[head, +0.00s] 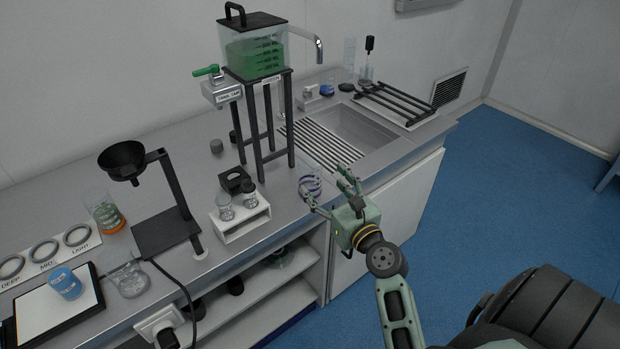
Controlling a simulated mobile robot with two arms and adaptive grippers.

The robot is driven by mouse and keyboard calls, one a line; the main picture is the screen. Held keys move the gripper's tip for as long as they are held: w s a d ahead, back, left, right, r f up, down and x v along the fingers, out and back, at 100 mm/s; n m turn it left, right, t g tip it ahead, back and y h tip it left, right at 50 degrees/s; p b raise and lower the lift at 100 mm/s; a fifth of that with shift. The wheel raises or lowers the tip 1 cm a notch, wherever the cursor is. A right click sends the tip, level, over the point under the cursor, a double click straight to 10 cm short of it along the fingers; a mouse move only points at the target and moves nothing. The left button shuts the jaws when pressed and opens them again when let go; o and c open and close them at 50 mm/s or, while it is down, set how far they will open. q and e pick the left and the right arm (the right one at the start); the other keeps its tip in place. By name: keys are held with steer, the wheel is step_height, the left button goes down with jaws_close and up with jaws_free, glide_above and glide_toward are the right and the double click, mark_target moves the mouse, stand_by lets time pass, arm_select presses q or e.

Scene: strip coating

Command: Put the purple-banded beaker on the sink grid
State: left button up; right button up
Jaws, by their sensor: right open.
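The purple-banded beaker (308,186) is a small clear glass with purple rings. It stands upright on the counter near the front edge, just left of the sink. My right gripper (326,190) is open, with one finger close in front of the beaker and the other behind it to the right. I cannot tell whether a finger touches the glass. The sink grid (322,146) is a set of pale parallel bars over the left part of the sink, behind the beaker. My left gripper is not in view.
A tall black stand (270,125) carrying a tank of green liquid (255,58) rises left of the grid. A white rack (241,218) with small bottles sits left of the beaker.

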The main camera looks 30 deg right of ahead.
mark_target(315, 174)
steer(key=shift+w+d+r+m, duration=0.1)
steer(key=shift+w+d+m, duration=0.2)
steer(key=shift+w, duration=0.1)
steer(key=w+b, duration=0.1)
steer(key=w, duration=0.6)
steer(key=shift+c, duration=0.3)
steer(key=c, duration=1.3)
steer(key=shift+r, duration=0.1)
